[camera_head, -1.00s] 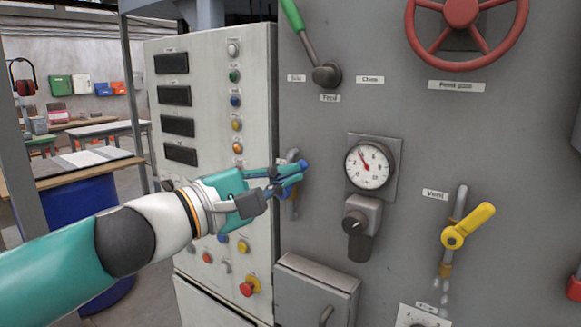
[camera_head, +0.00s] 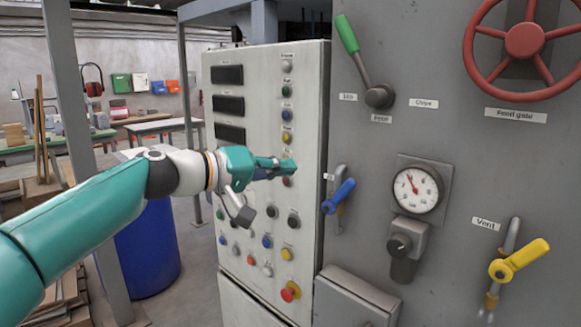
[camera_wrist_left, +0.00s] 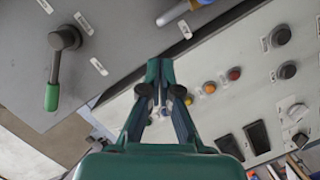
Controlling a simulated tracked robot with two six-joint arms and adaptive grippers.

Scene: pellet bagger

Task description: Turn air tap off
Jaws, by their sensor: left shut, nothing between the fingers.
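The air tap is a blue lever handle (camera_head: 338,196) on a short upright pipe near the left edge of the grey machine panel. The lever slants across the pipe, with one end up to the right. In the left wrist view a bit of blue, apparently this lever, shows at the top edge. My left gripper (camera_head: 288,166) is shut and empty. It is left of and above the blue lever, apart from it, in front of the pale button panel. Its closed fingers (camera_wrist_left: 160,68) also show in the left wrist view. My right gripper is not in view.
The pale control cabinet (camera_head: 263,210) with several buttons and a red knob (camera_head: 290,292) stands left of the machine. The yellow vent lever (camera_head: 520,260), pressure gauge (camera_head: 415,190), green-handled lever (camera_head: 347,35) and red wheel (camera_head: 525,40) are on the grey panel. A blue drum (camera_head: 148,250) stands left.

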